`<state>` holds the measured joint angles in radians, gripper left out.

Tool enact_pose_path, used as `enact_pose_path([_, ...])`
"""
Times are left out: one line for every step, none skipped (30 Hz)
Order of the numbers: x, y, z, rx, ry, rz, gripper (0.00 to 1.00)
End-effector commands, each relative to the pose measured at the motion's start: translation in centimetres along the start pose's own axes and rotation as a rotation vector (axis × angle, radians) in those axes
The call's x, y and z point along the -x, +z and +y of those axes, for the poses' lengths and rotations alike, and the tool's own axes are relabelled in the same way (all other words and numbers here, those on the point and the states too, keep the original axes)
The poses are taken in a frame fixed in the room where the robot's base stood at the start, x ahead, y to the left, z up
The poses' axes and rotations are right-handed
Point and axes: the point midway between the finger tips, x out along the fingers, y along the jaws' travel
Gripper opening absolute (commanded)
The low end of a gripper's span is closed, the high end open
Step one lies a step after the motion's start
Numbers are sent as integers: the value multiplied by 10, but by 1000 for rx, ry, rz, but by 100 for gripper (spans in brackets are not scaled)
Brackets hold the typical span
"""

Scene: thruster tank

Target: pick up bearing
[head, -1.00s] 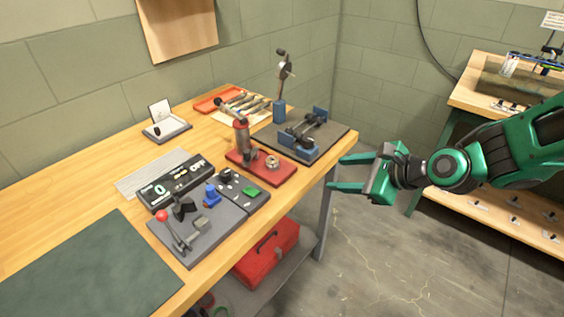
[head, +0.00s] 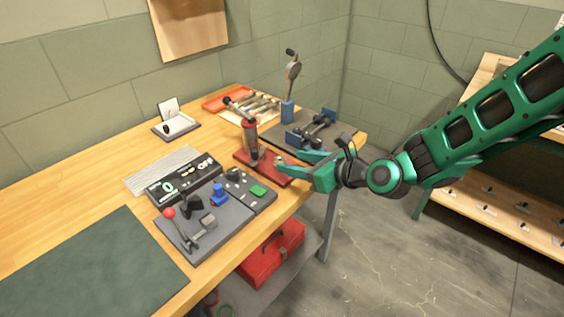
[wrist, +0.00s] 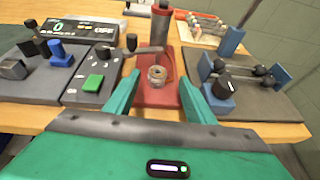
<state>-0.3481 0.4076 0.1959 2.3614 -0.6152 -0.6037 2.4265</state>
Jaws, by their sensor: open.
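The bearing is a small metal ring (wrist: 157,75) on the red base plate (wrist: 158,97) of the press in the wrist view. It sits in front of the grey press column (wrist: 160,27). In the head view the bearing (head: 279,159) is small and partly hidden by my fingers. My gripper (head: 293,161) is open, with its green fingers pointing at the red plate. In the wrist view my fingers (wrist: 164,100) stand to the left and right, with the bearing beyond and between them. They do not touch it.
Left of the press stand a control box with a green button (wrist: 93,83) and a counter display (head: 184,179). On the right is a dark plate with a blue-ended fixture (wrist: 217,97). A dial stand (head: 290,80) rises behind. The dark green mat (head: 95,262) is bare.

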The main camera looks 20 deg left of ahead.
Motion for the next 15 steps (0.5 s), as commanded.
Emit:
enact_pose_path([-8,0,4,2,4,1,50])
enact_pose_path([-13,-1,4,2,5,1,50])
enact_pose_path([-18,-1,6,2,5,1,50])
enact_pose_path([-23,-1,5,2,4,2,50])
enact_pose_path([-26,-1,4,2,3,2,50])
enact_pose_path([-30,-1,4,2,3,1,50])
enact_pose_path([-33,0,4,2,3,1,50])
enact_pose_path([-35,0,4,2,3,1,50])
enact_pose_path([-37,-1,4,1,2,1,50])
enact_pose_path([-38,-1,4,1,2,2,50])
enact_pose_path([-38,-1,4,1,1,2,50])
enact_pose_path([-38,-1,4,1,1,2,50])
enact_pose_path([-38,-1,4,1,1,2,50])
enact_pose_path([-38,-1,4,1,1,2,50])
enact_pose_path([-38,-1,4,1,1,2,50])
